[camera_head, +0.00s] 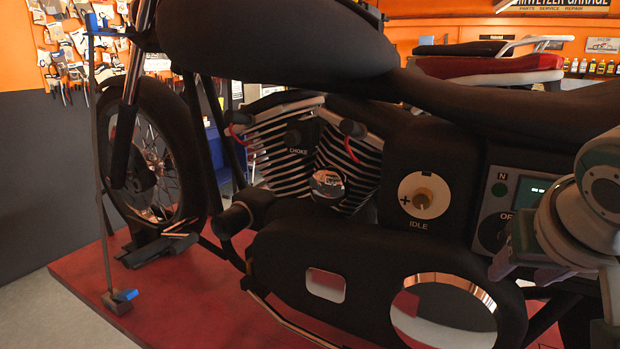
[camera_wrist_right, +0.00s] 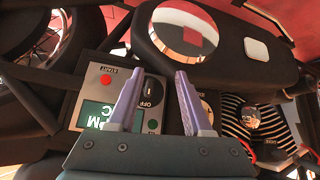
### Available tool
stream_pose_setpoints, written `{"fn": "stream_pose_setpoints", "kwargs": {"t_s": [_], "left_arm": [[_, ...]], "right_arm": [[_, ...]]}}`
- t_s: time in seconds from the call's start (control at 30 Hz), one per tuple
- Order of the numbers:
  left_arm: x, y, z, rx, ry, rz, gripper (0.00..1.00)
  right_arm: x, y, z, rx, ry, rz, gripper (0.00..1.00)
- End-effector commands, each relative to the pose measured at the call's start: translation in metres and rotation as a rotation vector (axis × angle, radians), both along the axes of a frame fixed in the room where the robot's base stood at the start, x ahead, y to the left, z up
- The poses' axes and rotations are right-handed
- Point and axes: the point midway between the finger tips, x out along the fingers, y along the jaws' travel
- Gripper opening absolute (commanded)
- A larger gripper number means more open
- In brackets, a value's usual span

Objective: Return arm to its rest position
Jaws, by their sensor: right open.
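My right gripper (camera_head: 525,268) is at the right edge of the head view, in front of the motorcycle's control panel (camera_head: 496,205). In the right wrist view its two purple fingers (camera_wrist_right: 160,74) are apart with nothing held between them. Behind them is the panel (camera_wrist_right: 92,92), seen upside down, with a red START button (camera_wrist_right: 106,79), a black switch knob (camera_wrist_right: 153,88) marked OFF, and a lit green display (camera_wrist_right: 96,115). I cannot tell whether the fingers touch the panel. My left gripper is not in view.
The black motorcycle (camera_head: 270,45) fills most of the head view, on a red lift platform (camera_head: 190,290). An IDLE dial (camera_head: 424,195) and a CHOKE knob (camera_head: 300,135) sit on its side. Grey floor (camera_head: 50,315) is clear at the lower left.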

Motion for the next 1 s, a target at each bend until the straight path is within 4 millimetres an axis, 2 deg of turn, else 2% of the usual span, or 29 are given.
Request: {"fn": "stream_pose_setpoints", "kwargs": {"t_s": [0.03,0.1,0.2,0.4,0.57,0.6,0.63,0.87,1.0], "left_arm": [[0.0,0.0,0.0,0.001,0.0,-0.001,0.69],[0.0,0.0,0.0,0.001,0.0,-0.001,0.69],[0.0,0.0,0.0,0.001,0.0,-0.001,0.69],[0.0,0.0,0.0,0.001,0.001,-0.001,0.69],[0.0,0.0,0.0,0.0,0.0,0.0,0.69],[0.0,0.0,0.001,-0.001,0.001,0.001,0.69],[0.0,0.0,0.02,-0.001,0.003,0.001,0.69],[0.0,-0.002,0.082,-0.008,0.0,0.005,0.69],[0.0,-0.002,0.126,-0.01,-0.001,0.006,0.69]], "right_arm": [[-0.028,0.013,-0.021,0.01,0.059,0.062,0.5],[-0.065,0.028,-0.042,0.02,0.129,0.156,0.5],[-0.113,0.045,-0.059,0.035,0.206,0.27,0.5],[-0.184,0.065,-0.07,0.06,0.308,0.429,0.5],[-0.231,0.075,-0.068,0.079,0.366,0.527,0.5],[-0.242,0.077,-0.066,0.083,0.379,0.55,0.5],[-0.237,0.077,-0.046,0.078,0.371,0.547,0.5],[-0.235,0.077,0.014,0.077,0.37,0.544,0.5],[-0.235,0.076,0.059,0.077,0.37,0.543,0.5]]}}
